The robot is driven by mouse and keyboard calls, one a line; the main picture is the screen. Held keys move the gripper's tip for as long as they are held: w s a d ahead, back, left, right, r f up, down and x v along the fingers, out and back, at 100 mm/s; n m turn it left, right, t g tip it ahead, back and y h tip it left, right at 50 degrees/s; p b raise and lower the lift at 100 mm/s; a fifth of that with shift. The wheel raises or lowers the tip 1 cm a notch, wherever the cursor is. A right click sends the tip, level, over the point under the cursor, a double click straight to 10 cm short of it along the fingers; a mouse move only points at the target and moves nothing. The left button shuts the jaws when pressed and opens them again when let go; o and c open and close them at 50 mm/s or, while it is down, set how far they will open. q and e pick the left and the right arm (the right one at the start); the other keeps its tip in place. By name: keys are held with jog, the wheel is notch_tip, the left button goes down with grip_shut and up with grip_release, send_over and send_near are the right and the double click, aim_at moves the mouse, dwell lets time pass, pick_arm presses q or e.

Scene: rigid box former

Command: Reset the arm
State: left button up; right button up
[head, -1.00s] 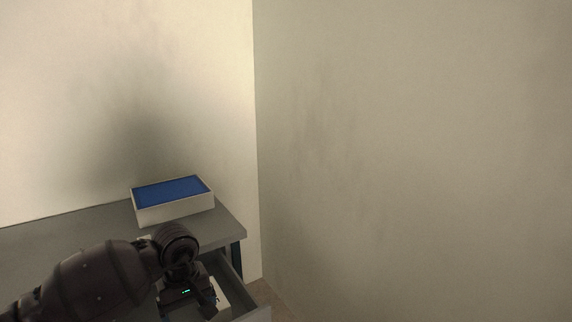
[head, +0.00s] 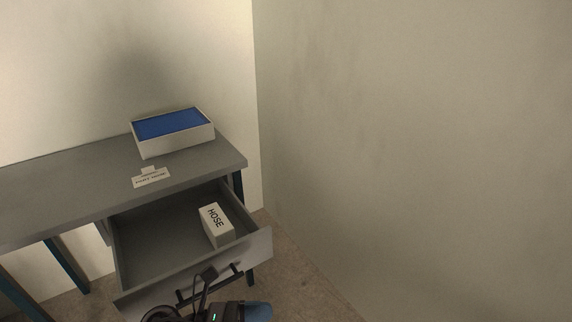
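My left arm shows only at the bottom edge, in front of the open drawer (head: 150,245). Its gripper (head: 205,275) is near the dark bar handle on the drawer front, and I cannot tell whether it touches it. The fingers are small and dark, so their opening is unclear. My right gripper is not in view.
A grey desk (head: 70,195) stands against the wall, with a white box (head: 178,147) with a blue top and a small label card (head: 151,178) on it. A white box marked HOSE (head: 216,224) is in the drawer. Bare floor (head: 290,275) lies right of the desk.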

pick_arm(q)
jog(key=s+a+f+n+t+y, duration=0.15)
jog(key=a+n+t+y, duration=0.45)
jog(key=n, duration=0.8)
jog(key=s+a+f+n+t+y, duration=0.15)
jog(key=a+n+t, duration=0.35)
jog(key=n+t, duration=0.6)
jog(key=s+a+f+n+g+y, duration=0.4)
jog(key=s+a+n+y, duration=0.15)
jog(key=s+n, duration=0.35)
jog(key=s+a+f+n+g+y, duration=0.45)
jog(key=s+a+n, duration=0.2)
jog(key=n, duration=0.45)
notch_tip(320, 180, up, 9)
jog(key=s+n+t+p, duration=0.1)
jog(key=p, duration=1.1)
jog(key=shift+r+n, duration=0.2)
jog(key=shift+n, duration=0.2)
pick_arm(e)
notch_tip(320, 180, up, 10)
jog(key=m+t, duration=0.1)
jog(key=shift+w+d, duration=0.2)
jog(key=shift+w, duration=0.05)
